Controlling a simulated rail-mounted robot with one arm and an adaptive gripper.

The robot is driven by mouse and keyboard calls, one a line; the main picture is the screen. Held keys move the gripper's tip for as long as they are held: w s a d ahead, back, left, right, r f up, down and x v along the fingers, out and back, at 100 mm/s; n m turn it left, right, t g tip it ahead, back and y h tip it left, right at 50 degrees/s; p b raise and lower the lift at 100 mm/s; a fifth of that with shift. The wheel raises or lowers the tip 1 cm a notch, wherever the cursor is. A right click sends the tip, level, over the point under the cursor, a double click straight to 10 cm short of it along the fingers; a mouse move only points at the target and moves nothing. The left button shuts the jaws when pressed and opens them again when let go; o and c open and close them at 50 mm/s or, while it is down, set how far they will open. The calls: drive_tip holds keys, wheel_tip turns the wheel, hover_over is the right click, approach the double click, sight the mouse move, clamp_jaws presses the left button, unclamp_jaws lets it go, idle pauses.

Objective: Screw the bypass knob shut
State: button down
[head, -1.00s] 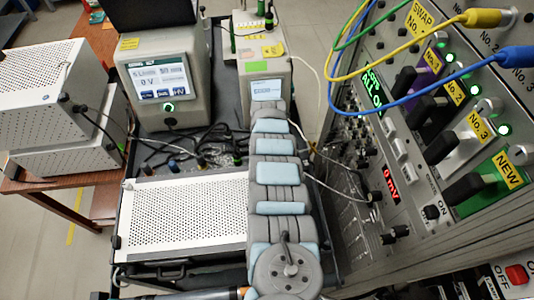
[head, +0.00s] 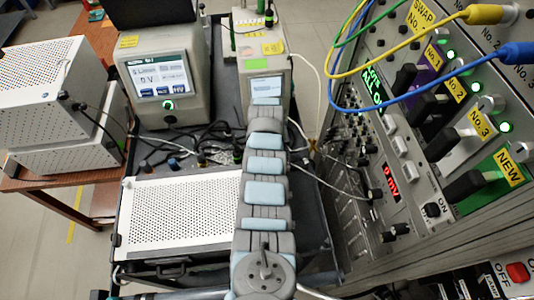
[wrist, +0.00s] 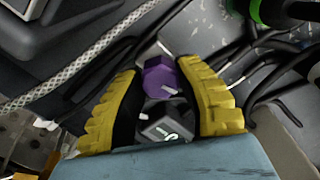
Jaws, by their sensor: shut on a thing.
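In the wrist view, a purple faceted knob (wrist: 160,79) with a pale mark on its side sits between the tips of my gripper's (wrist: 159,76) two yellow-and-black fingers. The fingers are shut on this knob. I take it to be the bypass knob, though no label on it is readable. A grey block (wrist: 166,124) with a light symbol shows nearer the palm, between the fingers. The knob's seat and thread are hidden. In the head view, my arm reaches away over the cart, and neither my gripper nor the knob can be made out there.
Black cables (wrist: 280,90) and a braided hose (wrist: 105,50) lie around the knob. In the head view, a screen unit (head: 163,80) and a perforated white box (head: 180,215) flank my arm on the left. A panel of modules (head: 440,110) stands on the right.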

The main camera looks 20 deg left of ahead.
drive_tip(key=shift+f+m, duration=0.1)
drive_tip(key=shift+m, duration=0.9)
drive_tip(key=c, duration=0.6)
unclamp_jaws()
drive_tip(key=shift+w+r, duration=0.15)
drive_tip(key=shift+r, duration=0.7)
wheel_tip(320, 180, up, 10)
drive_tip(key=shift+r, duration=0.25)
